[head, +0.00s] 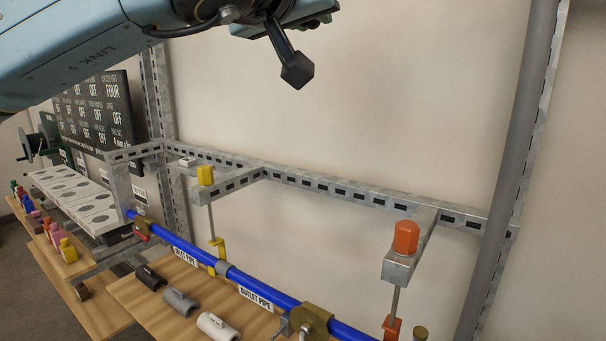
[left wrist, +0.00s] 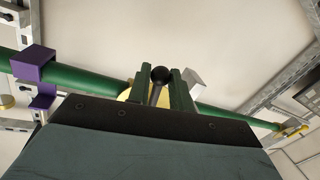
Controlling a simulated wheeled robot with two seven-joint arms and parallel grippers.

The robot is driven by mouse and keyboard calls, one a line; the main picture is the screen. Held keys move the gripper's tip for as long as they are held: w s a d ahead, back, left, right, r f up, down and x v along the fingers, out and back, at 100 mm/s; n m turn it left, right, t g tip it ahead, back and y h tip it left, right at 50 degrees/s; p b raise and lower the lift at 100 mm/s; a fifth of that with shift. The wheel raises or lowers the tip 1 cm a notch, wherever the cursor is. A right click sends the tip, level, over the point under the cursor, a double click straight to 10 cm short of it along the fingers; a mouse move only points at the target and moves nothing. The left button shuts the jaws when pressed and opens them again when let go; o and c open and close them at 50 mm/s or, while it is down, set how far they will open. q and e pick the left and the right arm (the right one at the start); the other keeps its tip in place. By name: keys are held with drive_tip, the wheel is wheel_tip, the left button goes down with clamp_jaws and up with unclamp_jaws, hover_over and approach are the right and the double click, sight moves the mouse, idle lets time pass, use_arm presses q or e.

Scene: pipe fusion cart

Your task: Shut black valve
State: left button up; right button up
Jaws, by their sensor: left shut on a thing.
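In the left wrist view, a black ball knob (left wrist: 160,74) on a short dark stem stands between the two dark green fingers of my left gripper (left wrist: 161,88). The gripper is shut on this black valve handle. Behind it a green pipe (left wrist: 92,81) runs across the view, with a yellow part (left wrist: 124,95) partly hidden behind the fingers. The valve's body is mostly hidden by my gripper. My right gripper is in neither view.
A purple clamp (left wrist: 35,65) holds the green pipe. In the head view a blue pipe (head: 186,246) runs below with a brass valve (head: 310,321). A slotted metal frame (head: 330,185) carries yellow and orange (head: 406,237) clamps. A dark status board (head: 98,112) stands at left.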

use_arm(q)
drive_tip(key=shift+w+a+m, duration=0.1)
drive_tip(key=shift+a+m, duration=0.05)
drive_tip(key=shift+m, duration=0.15)
drive_tip(key=shift+w+a+m+t, duration=0.35)
drive_tip(key=shift+a+m, duration=0.25)
drive_tip(key=shift+m, duration=0.4)
drive_tip(key=o, duration=1.9)
drive_tip(key=shift+f, duration=0.1)
drive_tip(key=a+b+v, duration=0.1)
drive_tip(key=b+v, duration=0.1)
drive_tip(key=v, duration=0.2)
drive_tip(key=b+v, duration=0.2)
drive_tip(key=v, duration=0.3)
drive_tip(key=w+a+b+v, duration=0.1)
drive_tip(key=b+v, duration=0.1)
drive_tip(key=v, duration=0.2)
drive_tip(key=shift+s+a, duration=0.25)
drive_tip(key=shift+a, duration=0.25)
